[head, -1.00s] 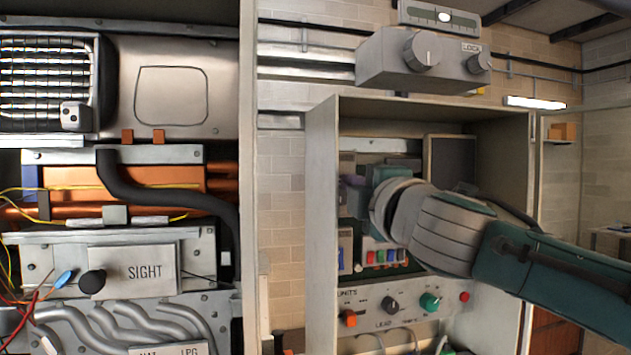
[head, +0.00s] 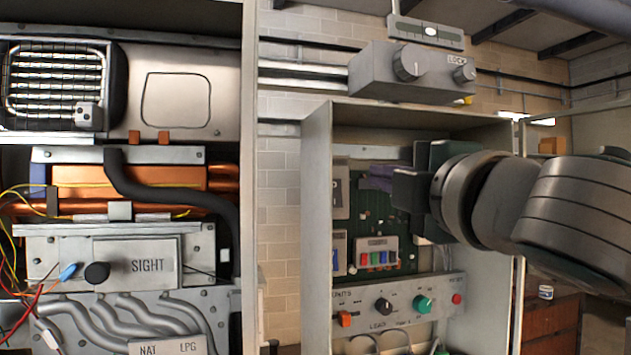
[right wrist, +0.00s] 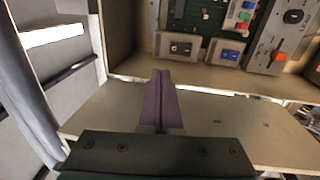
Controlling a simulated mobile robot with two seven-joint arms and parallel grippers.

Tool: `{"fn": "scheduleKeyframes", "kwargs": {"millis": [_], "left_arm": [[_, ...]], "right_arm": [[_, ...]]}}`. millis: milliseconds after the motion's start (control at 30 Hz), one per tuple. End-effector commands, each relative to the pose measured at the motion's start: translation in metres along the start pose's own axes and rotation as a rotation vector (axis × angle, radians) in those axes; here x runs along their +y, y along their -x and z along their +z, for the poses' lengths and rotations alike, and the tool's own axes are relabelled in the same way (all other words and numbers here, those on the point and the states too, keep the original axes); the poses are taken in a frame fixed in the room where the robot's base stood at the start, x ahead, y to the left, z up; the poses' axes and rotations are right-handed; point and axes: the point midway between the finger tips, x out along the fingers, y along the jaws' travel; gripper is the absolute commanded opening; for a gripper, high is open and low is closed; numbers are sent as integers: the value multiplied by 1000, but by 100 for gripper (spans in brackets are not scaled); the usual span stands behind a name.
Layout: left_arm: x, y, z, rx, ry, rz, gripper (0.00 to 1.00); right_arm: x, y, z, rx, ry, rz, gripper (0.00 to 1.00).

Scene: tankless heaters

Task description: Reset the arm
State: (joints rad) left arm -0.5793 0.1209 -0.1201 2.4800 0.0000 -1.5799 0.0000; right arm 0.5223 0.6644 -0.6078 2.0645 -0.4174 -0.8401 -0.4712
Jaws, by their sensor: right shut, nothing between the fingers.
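My right arm comes in from the right in the head view. My right gripper (head: 376,178) has purple fingers and a dark body, and it stands in front of the open control box (head: 317,200) on the right. Part of the green circuit board behind it is hidden. In the right wrist view the two purple fingers (right wrist: 160,98) lie together, shut with nothing between them. They point towards the box interior and look apart from the parts on its board. My left gripper is not in view.
The box holds coloured switches (head: 377,258) and a knob panel (head: 400,304). A grey unit with dials (head: 400,70) sits above it. At left stands an open heater with a SIGHT plate (head: 140,264), a black hose (head: 170,198) and loose wires.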

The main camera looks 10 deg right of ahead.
Motion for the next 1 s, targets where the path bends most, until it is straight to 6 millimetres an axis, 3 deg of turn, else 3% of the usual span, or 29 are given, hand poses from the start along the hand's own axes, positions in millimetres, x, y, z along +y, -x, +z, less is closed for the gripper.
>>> {"fn": "scheduleKeyframes", "kwargs": {"millis": [400, 467, 567, 667, 800, 900, 1000], "left_arm": [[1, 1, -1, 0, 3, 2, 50], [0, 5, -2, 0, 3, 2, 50], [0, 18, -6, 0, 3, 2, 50], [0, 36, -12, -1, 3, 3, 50], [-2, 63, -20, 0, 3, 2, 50], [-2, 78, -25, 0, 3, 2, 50], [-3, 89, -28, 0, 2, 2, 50]], "right_arm": [[-1, 0, 0, -2, -9, -7, 0], [-6, 4, 0, -11, -44, -33, 0], [-29, 19, -2, -51, -185, -142, 0], [-68, 54, -2, -148, -413, -330, 0], [-126, 135, -2, -380, -759, -640, 0], [-152, 201, -4, -576, -951, -832, 0], [-165, 261, -8, -757, -1081, -978, 0]]}}
